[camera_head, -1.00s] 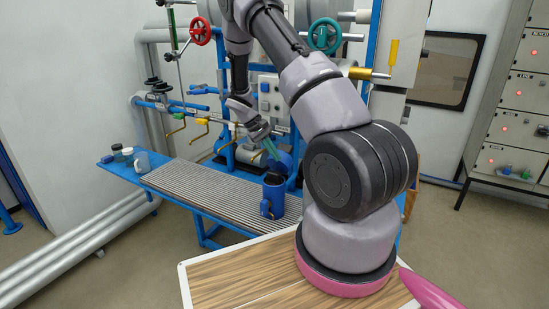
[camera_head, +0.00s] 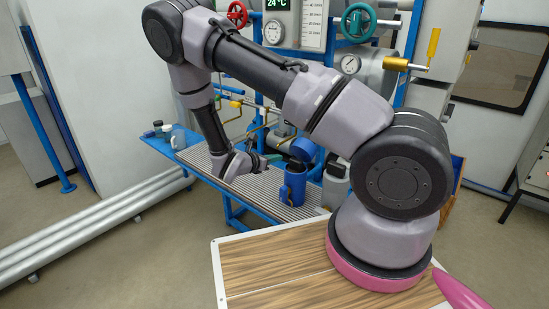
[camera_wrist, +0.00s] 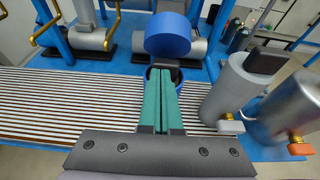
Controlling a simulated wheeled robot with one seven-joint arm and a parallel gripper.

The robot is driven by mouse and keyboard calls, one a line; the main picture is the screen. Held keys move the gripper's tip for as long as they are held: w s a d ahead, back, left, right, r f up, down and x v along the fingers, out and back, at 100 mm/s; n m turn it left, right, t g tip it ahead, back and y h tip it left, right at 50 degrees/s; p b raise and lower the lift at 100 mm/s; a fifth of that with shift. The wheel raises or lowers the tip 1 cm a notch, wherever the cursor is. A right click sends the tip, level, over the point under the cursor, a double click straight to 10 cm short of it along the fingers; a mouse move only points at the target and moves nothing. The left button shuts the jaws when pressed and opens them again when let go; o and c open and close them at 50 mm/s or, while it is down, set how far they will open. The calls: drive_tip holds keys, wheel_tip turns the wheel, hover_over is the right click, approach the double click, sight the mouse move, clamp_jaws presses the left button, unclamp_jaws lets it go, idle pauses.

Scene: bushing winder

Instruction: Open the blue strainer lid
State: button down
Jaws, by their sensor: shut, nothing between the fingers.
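The blue strainer (camera_head: 292,186) stands upright near the right end of the slatted bench, with a side handle. Its blue lid (camera_head: 303,149) shows above and behind the body, tilted up. In the wrist view, the round blue lid (camera_wrist: 168,36) stands beyond my fingertips, and the blue rim of the strainer (camera_wrist: 149,74) shows around them. My gripper (camera_wrist: 165,70) is shut, its teal fingers together and empty, pointing toward the strainer from the left. A dark part sits at the fingertips; I cannot tell whether they touch it. In the head view my gripper (camera_head: 268,161) is small and partly hidden.
The slatted bench (camera_wrist: 60,105) is clear to the left. A grey container (camera_head: 335,187) stands right of the strainer; grey cylinders (camera_wrist: 237,88) with taps are close at right in the wrist view. Cups (camera_head: 178,137) stand at the bench's left end. Pipes and valves (camera_head: 358,22) rise behind.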

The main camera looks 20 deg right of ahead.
sight(300, 140)
drive_tip(key=w+d, duration=0.1)
drive_tip(key=d, duration=0.1)
drive_tip(key=w+d, duration=0.3)
drive_tip(key=d, duration=0.2)
drive_tip(key=shift+w+f, duration=0.25)
drive_tip(key=shift+w, duration=0.1)
drive_tip(key=shift+w+d+r, duration=0.15)
drive_tip(key=shift+d+r, duration=0.05)
drive_tip(key=shift+d, duration=0.1)
drive_tip(key=shift+w+d+r+g+y, duration=0.25)
drive_tip(key=shift+d+r+g+y, duration=0.1)
drive_tip(key=shift+d+g, duration=0.1)
drive_tip(key=shift+w+d+r+g+y, duration=0.3)
drive_tip(key=shift+d+y, duration=0.15)
drive_tip(key=shift+y, duration=0.05)
drive_tip(key=shift+w+d+r+g+y, duration=0.25)
drive_tip(key=shift+d+y, duration=0.15)
drive_tip(key=shift+y, duration=0.05)
drive_tip(key=shift+w+d+r, duration=0.2)
drive_tip(key=shift+w+d, duration=0.2)
drive_tip(key=shift+d, duration=0.15)
